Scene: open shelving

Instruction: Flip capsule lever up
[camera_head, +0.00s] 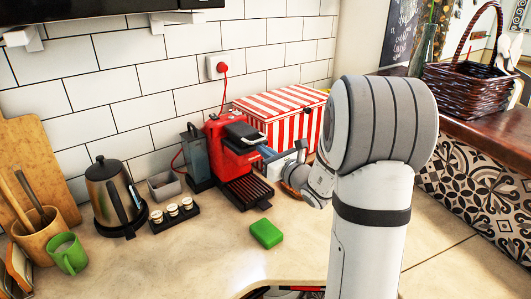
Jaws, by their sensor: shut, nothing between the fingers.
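The red capsule coffee machine (222,150) stands on the counter against the tiled wall. Its black and silver lever (244,131) lies on top, toward the front. My gripper (268,153) is at the front right of the machine, just below and beside the lever's front end. It is small in view, shut, with nothing held. I cannot tell whether the fingertips touch the lever or the machine. My arm hides part of the area to the right.
A red-striped box (284,106) stands behind my gripper. A green sponge (266,233) lies in front. A kettle (112,190), capsule holder (174,214) and green mug (68,253) are on the left. The front counter is mostly clear.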

